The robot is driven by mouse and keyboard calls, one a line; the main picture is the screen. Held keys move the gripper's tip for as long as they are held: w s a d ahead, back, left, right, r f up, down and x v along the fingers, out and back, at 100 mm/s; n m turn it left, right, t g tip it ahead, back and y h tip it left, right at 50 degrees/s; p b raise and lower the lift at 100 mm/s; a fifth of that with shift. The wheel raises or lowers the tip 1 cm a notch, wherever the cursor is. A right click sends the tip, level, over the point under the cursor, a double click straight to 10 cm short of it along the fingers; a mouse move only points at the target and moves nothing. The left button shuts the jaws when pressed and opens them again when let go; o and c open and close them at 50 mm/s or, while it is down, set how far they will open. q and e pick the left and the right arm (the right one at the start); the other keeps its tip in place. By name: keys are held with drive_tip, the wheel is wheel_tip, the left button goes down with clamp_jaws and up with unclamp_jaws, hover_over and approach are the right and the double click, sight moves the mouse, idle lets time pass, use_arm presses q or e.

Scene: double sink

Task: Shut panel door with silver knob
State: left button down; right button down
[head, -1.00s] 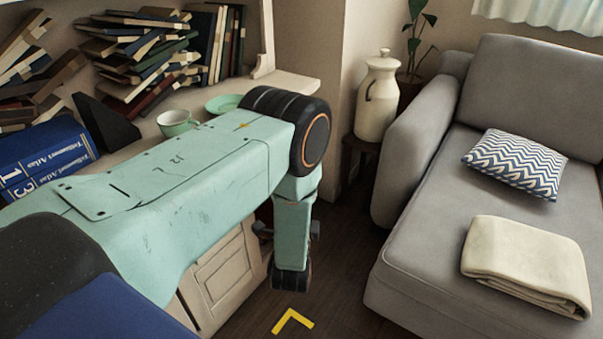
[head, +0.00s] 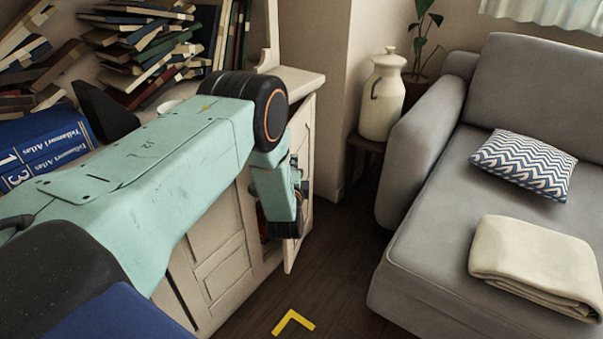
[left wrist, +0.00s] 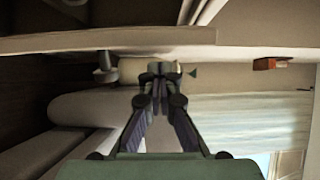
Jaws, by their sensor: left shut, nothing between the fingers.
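The pale panel door (head: 301,165) stands ajar at the right end of the cream cabinet, its free lower corner out over the floor. My left forearm hides much of it, and I cannot make out its knob in the head view. My left gripper (head: 284,229) hangs low beside the door, in front of the cabinet; its fingertips are unclear there. In the left wrist view its fingers (left wrist: 158,72) are shut and empty. A pale panel edge (left wrist: 110,43) runs across above them, with a small grey knob-like shape (left wrist: 105,68) left of the tips. Contact cannot be told. My right gripper is out of view.
Piled books (head: 135,50) and blue atlases (head: 45,150) lie on the cabinet top. A cream milk can (head: 382,100) stands on a small stool beyond the door. A grey sofa (head: 425,160) fills the right.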

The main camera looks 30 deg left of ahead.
use_arm(q)
drive_tip(key=shift+s+a, duration=0.2)
drive_tip(key=shift+a, duration=0.35)
drive_tip(key=s+a+p, duration=0.1)
drive_tip(key=a, duration=0.7)
drive_tip(key=shift+s+p, duration=0.3)
